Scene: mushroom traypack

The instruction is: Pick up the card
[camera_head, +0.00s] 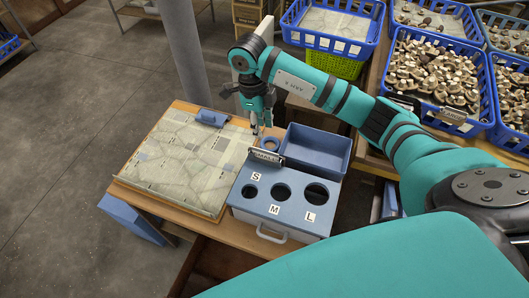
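A small pale card (266,155) with dark lettering, too small to read surely, stands in a dark holder at the back edge of the blue sorting box. The box top (262,207) has round holes marked S, M and L. My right gripper (261,126) points down just behind and above the card, near a small ring-shaped item (271,144). Its fingertips look slightly apart, with nothing visible between them. It does not appear to touch the card. My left gripper is out of view.
An empty blue tray (318,150) adjoins the box on the right. A board with a stone-like pattern (182,165) lies left on the wooden table, with a blue block (212,118) on its far edge. Blue crates of mushrooms (437,88) stand at right. A grey post (182,45) rises behind.

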